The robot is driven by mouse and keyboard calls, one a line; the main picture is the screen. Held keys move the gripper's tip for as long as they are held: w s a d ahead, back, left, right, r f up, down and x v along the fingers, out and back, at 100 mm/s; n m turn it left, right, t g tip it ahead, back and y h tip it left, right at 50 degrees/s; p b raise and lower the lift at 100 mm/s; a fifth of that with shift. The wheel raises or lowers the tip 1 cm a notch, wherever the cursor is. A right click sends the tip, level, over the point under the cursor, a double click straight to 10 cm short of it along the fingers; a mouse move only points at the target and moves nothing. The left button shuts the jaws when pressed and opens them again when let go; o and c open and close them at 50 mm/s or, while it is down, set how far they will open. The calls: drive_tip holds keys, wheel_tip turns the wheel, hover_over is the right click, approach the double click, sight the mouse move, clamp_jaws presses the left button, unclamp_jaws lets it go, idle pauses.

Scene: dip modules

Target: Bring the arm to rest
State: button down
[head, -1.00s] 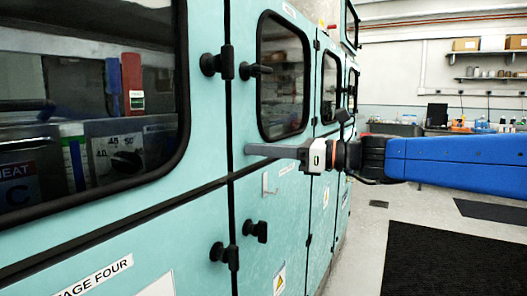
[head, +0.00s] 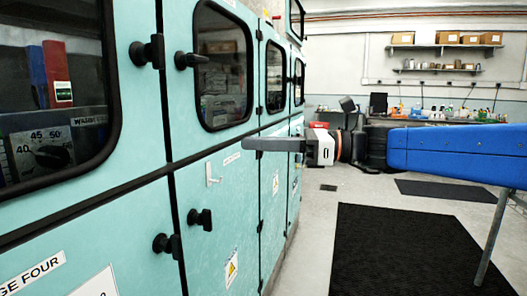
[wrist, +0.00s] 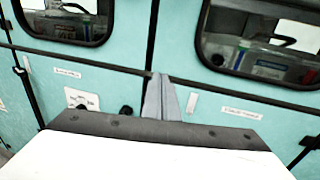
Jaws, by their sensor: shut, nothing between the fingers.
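My gripper (head: 246,145) reaches out to the left from my blue arm (head: 445,154) in the head view. Its long grey fingers lie together with nothing between them. They point toward the teal cabinet (head: 215,222) and overlap it in the picture. In the wrist view the gripper (wrist: 158,76) points at the teal cabinet front (wrist: 115,55), apparently with a gap. I cannot tell the exact distance.
The cabinet has dark windows (head: 222,68) and black protruding handles (head: 192,60) and latches (head: 200,218). A black mat (head: 395,262) lies on the open floor at right. A cluttered bench (head: 430,115) and shelves (head: 437,69) stand at the back wall.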

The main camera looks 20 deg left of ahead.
drive_tip(key=s+d+f+n+t+h, duration=0.2)
drive_tip(key=s+d+f+n+h, duration=0.3)
drive_tip(key=d+f, duration=0.7)
drive_tip(key=s+d+f+n+t+h, duration=0.3)
drive_tip(key=s+d+f+n+h, duration=0.2)
drive_tip(key=d+f, duration=0.7)
drive_tip(key=s+d+f+n+t+h, duration=0.2)
drive_tip(key=s+d+f+n+h, duration=0.3)
drive_tip(key=d+f, duration=0.7)
drive_tip(key=d+n+h, duration=0.1)
drive_tip(key=d+h, duration=0.1)
drive_tip(key=d, duration=0.6)
drive_tip(key=shift+d+f+n+h, duration=0.3)
drive_tip(key=shift+d+f+h, duration=0.05)
drive_tip(key=shift+h, duration=0.05)
drive_tip(key=shift+a, duration=0.1)
